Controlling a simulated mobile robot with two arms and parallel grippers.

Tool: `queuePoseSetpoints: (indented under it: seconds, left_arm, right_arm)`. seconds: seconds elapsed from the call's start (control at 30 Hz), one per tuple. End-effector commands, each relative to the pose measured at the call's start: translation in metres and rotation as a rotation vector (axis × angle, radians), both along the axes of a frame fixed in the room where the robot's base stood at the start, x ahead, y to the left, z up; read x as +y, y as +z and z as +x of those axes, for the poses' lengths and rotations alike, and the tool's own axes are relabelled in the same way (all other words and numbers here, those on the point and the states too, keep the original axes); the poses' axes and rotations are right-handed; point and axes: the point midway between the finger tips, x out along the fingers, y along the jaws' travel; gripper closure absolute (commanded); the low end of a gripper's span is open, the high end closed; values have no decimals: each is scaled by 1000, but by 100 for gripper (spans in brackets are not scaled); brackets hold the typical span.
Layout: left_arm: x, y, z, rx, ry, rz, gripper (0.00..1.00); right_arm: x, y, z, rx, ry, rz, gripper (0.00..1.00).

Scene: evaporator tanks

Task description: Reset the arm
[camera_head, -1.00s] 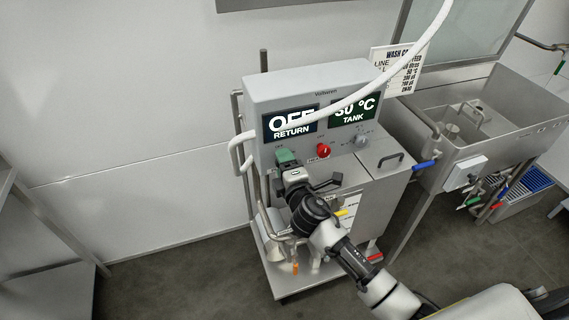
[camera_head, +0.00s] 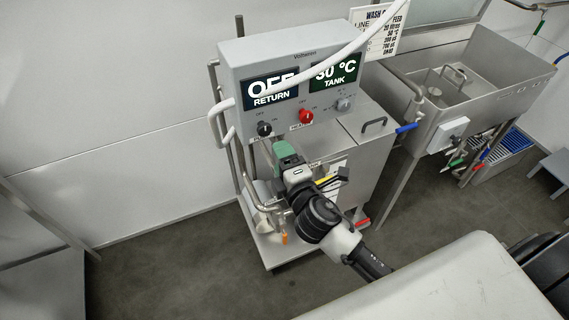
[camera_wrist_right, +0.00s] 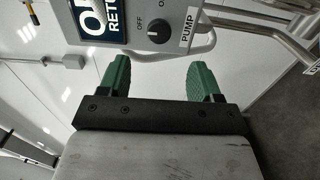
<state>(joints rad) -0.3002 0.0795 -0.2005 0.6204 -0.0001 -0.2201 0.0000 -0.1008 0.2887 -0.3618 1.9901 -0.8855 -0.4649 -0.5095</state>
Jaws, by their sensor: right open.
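My right gripper (camera_head: 284,150) shows in the head view in front of the control box (camera_head: 305,58), below its black pump knob (camera_head: 264,129). In the right wrist view its two green fingers (camera_wrist_right: 160,78) stand wide apart with nothing between them. The pump knob (camera_wrist_right: 160,31) shows ahead of the fingers, apart from them, beside OFF and PUMP labels. My right arm reaches in from the lower right. My left gripper is not in view.
The box displays OFF RETURN and 30 °C TANK. A red knob (camera_head: 306,116) and a grey knob (camera_head: 343,104) sit to the right. A white hose (camera_head: 370,50) crosses the box. A steel sink (camera_head: 470,85) stands at right. Open floor (camera_head: 170,270) lies left of the cart.

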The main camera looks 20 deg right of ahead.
Motion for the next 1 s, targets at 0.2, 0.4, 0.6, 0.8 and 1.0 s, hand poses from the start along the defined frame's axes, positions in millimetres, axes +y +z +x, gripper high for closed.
queuePoseSetpoints:
  seconds: [0.2, 0.4, 0.6, 0.8, 1.0]
  left_arm:
    - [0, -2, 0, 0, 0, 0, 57]
    - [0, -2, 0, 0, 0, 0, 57]
    - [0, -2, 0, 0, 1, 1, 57]
    - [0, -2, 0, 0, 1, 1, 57]
    - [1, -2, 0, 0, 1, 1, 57]
  right_arm:
    - [-1, 0, -11, 0, -1, 0, 36]
    - [-1, 1, -10, 0, -1, 0, 36]
    - [-1, 1, -10, 0, -1, 0, 36]
    - [-4, -37, -8, 85, -8, 45, 36]
    - [-21, -170, -25, 388, -76, 241, 36]
